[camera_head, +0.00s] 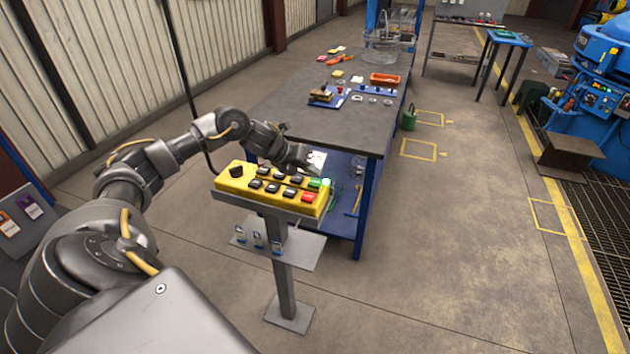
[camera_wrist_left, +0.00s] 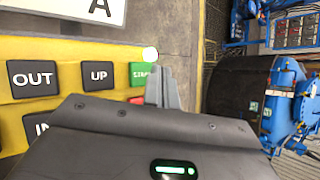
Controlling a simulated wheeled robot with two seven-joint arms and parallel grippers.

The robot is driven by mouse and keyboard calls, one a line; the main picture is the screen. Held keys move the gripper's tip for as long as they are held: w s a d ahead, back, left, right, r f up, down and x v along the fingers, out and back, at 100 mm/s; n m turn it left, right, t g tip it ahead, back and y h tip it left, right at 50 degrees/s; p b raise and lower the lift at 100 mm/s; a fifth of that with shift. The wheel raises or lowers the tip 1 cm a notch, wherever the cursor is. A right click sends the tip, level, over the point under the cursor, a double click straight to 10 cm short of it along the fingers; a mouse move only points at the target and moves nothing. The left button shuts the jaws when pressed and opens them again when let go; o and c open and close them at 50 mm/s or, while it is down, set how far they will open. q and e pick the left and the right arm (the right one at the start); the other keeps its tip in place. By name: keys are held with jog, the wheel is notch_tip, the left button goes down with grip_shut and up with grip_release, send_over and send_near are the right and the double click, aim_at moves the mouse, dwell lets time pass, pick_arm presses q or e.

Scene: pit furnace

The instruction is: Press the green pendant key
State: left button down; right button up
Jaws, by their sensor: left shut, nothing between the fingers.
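The yellow pendant (camera_head: 262,190) lies on a grey stand, with rows of black keys, a green key (camera_head: 315,183) and a red key (camera_head: 308,196) at its right end. The red key is mostly hidden in the left wrist view. My right gripper is not in view.
A bright round light (camera_wrist_left: 150,54) shows at the pendant's edge by the green key. The workbench (camera_head: 345,122) with small parts stands just behind the pendant. Blue machinery (camera_head: 600,95) is at the far right. The floor (camera_head: 440,260) right of the stand is clear.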

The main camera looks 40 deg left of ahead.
aim_at(311, 183)
pick_arm(q)
notch_tip(311, 183, up, 4)
jog(key=p, duration=0.2)
jog(key=shift+p, duration=0.3)
